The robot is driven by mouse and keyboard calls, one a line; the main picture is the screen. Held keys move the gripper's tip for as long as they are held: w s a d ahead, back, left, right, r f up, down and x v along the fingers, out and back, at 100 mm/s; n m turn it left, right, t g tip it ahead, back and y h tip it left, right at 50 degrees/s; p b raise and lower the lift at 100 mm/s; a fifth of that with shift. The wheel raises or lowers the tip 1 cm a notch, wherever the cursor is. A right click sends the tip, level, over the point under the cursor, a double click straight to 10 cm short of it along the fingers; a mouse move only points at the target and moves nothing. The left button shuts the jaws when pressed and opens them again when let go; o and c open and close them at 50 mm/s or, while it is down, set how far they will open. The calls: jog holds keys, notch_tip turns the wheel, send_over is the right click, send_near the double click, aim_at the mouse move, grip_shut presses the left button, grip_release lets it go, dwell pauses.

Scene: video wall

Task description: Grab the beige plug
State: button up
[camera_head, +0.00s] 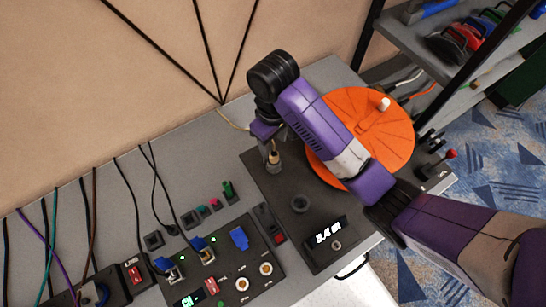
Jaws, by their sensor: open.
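A small beige plug (274,158) stands upright on the dark panel at the back left of the orange disc. My gripper (269,143) points down right above it, at the end of my purple arm. The gripper is small in the view and partly hidden by the wrist. I cannot tell whether its fingers are around the plug or just over it.
The large orange disc (395,145) with a pale knob (384,104) lies under my forearm. A black control panel (225,265) with blue connectors, buttons and cables is at lower left. A shelf (455,55) stands at upper right, and cables hang along the wall.

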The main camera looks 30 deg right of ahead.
aim_at(273, 150)
jog(key=shift+a+f+b, duration=0.1)
jog(key=shift+f+b, duration=0.7)
jog(key=shift+f, duration=0.45)
jog(key=shift+s+f, duration=0.2)
jog(key=shift+f, duration=1.65)
grip_shut()
